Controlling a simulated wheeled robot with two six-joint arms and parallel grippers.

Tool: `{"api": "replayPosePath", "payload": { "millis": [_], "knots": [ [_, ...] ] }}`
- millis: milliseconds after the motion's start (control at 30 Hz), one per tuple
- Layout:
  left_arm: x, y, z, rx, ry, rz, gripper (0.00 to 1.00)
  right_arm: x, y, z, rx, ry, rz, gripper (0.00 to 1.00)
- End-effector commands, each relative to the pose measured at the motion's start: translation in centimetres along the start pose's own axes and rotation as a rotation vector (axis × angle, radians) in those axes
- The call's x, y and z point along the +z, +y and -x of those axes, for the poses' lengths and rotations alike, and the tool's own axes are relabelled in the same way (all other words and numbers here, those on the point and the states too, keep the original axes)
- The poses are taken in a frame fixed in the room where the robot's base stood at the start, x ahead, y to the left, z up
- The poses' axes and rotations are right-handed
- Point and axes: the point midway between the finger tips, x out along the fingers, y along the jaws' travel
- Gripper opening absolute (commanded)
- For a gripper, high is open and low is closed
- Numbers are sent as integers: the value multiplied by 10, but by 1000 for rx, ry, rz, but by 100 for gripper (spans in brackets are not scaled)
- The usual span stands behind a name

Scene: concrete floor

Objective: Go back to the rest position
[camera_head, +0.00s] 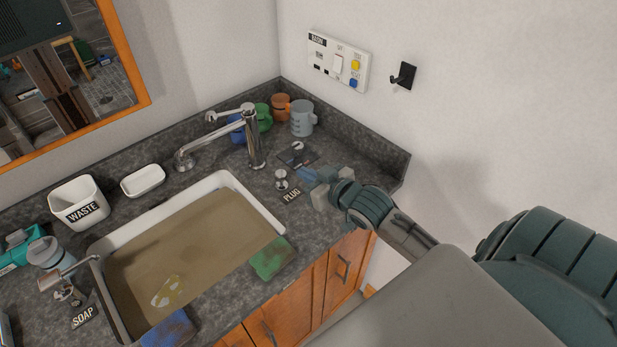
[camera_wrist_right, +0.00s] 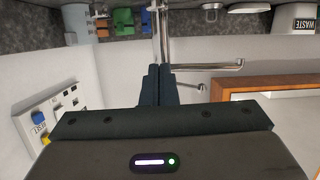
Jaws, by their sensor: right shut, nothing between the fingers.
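My right gripper (camera_head: 308,178) reaches over the counter near the plug label, to the right of the sink. In the right wrist view its fingers (camera_wrist_right: 157,88) are shut together with nothing between them. The tap (camera_head: 254,140) stands behind the sink, left of the gripper; in the wrist view it shows upside down beyond the fingers (camera_wrist_right: 163,30). A round metal plug knob (camera_head: 281,180) is on the counter just left of the fingers. My left gripper is not in view.
The sink (camera_head: 236,178) holds murky brown water. Cups, including a grey jug (camera_head: 302,118), stand in the back corner. A white waste bin (camera_head: 78,202) is at left. A switch panel (camera_head: 338,61) and black hook (camera_head: 403,76) are on the wall.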

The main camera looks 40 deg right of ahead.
Motion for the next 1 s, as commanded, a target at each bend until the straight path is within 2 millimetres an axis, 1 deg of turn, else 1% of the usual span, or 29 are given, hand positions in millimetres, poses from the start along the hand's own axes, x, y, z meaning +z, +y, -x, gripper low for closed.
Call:
{"api": "replayPosePath", "payload": {
  "millis": [133, 600, 700, 767, 867, 900, 967, 1000],
  "knots": [
    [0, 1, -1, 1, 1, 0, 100, 0, 0, 5, -1, -1, -2, 0],
    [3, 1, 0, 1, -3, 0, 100, 0, 0, 4, -1, 0, -2, 0],
    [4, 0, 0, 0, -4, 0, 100, 4, -2, 6, 3, -15, -2, 0],
    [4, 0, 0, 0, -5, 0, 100, 14, -6, 11, 12, -52, -1, 0],
    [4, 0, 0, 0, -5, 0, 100, 46, -18, 28, 40, -179, 2, 0],
    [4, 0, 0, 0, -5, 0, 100, 62, -24, 39, 54, -248, 4, 0],
    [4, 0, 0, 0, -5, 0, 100, 85, -34, 57, 72, -355, 8, 0],
    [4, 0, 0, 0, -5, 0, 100, 98, -39, 69, 82, -421, 12, 0]
  ]
}}
